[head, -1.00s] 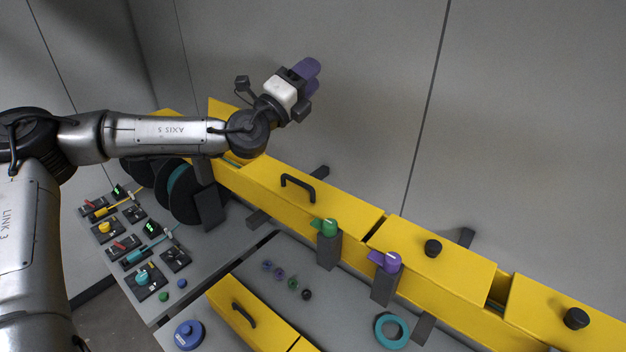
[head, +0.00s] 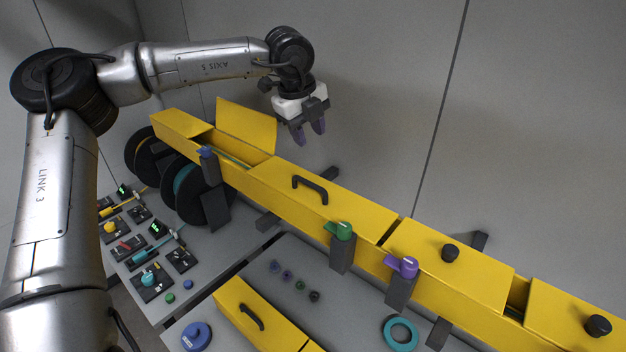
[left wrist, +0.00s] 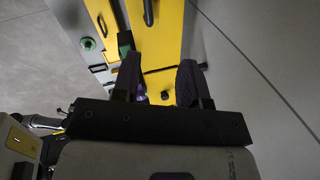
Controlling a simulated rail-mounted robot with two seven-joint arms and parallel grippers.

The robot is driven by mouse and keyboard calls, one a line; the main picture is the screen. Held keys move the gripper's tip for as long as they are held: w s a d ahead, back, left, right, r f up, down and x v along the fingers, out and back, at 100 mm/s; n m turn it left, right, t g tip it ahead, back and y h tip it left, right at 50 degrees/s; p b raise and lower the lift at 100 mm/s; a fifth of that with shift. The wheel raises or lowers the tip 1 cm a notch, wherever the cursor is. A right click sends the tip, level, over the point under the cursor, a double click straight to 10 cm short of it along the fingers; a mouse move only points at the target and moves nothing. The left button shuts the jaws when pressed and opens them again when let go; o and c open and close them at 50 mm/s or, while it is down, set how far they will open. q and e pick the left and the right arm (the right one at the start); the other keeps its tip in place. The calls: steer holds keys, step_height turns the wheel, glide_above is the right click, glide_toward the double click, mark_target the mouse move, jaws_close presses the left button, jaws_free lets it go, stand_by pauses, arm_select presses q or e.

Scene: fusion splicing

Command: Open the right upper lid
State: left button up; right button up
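A long yellow duct runs across the back in the head view. One yellow flap (head: 247,125) stands raised near its left end. To its right lie a closed lid with a black handle (head: 310,187), a lid with a black knob (head: 450,252), and another knobbed lid (head: 598,325) at the right edge. I cannot tell for certain which is the right upper lid. My left gripper (head: 309,137) is above and behind the handled lid, fingers pointing down, open and empty. In the left wrist view its purple fingers (left wrist: 157,82) are apart, with yellow surface beyond. My right gripper is not in view.
Green (head: 341,231) and purple (head: 403,265) clamps stand along the duct front. A lower yellow cover with a handle (head: 251,316), a teal ring (head: 399,332) and a blue knob (head: 196,336) are in front. A control table with reels is at left. The grey wall is close behind.

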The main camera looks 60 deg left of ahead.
mark_target(312, 184)
arm_select(q)
steer(key=f+n+p, duration=0.1)
steer(key=f, duration=0.3)
steer(key=w+f+n+p, duration=0.1)
steer(key=f, duration=0.4)
steer(key=a+f+g+p, duration=0.1)
steer(key=f, duration=0.3)
steer(key=shift+w+f+n+p, duration=0.2)
steer(key=shift+f+n+p, duration=0.15)
steer(key=shift+f+n, duration=0.05)
steer(key=c, duration=0.6)
jaws_close()
steer(key=shift+a, duration=0.1)
